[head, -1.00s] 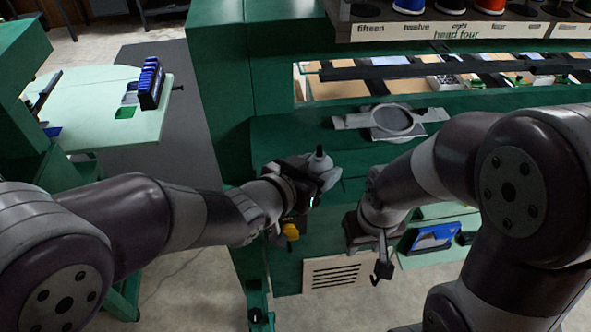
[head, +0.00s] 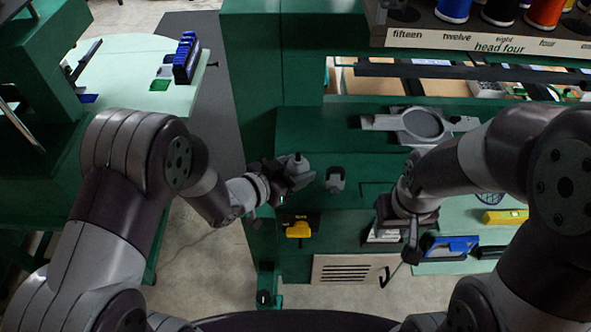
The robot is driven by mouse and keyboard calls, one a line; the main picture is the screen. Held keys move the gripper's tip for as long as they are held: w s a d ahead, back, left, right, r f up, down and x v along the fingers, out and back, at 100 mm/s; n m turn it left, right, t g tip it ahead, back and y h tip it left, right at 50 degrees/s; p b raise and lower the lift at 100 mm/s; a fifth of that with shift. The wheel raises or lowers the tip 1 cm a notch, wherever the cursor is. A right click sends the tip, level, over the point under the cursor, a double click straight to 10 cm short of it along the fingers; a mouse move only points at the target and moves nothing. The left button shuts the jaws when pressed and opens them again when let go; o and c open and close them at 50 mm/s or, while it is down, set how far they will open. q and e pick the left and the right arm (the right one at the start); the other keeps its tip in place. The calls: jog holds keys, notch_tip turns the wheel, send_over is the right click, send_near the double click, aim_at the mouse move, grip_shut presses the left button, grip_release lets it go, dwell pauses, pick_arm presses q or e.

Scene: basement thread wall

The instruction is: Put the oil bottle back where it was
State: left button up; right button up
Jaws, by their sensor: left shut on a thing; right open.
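My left gripper (head: 292,176) is shut on a small grey bottle, which I take to be the oil bottle (head: 298,161). It is held roughly upright, with its narrow top showing and its lower part hidden by the fingers. The gripper is near the left front of the green machine body (head: 300,130). A small grey holder (head: 335,180) with a notch is on the green machine, just right of the bottle and apart from it. My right gripper (head: 408,240) points down in front of the machine, open and empty.
A round grey plate (head: 423,125) sits on the machine behind. A yellow item (head: 299,230) is below my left gripper. A blue item (head: 452,246) and a yellow level-like bar (head: 505,217) lie on a pale green shelf at the right. A spool rack (head: 480,40) overhangs the back.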

pick_arm(q)
jog(key=shift+a+f, duration=0.1)
jog(key=shift+f, duration=0.75)
jog(key=o, duration=1.1)
jog(key=shift+r, duration=0.1)
jog(key=shift+c, duration=0.2)
jog(key=shift+r, duration=0.15)
jog(key=b+v, duration=0.1)
jog(key=v, duration=1)
jog(key=a+f+n+g+y, duration=0.25)
jog(key=a+n+y, duration=0.25)
jog(key=a+y, duration=0.5)
jog(key=s+r+n+g, duration=0.1)
jog(key=s+n+g, duration=0.2)
jog(key=s+g, duration=0.3)
jog(key=shift+s+a+n, duration=0.35)
jog(key=shift+s+n, duration=0.05)
jog(key=shift+s, duration=0.6)
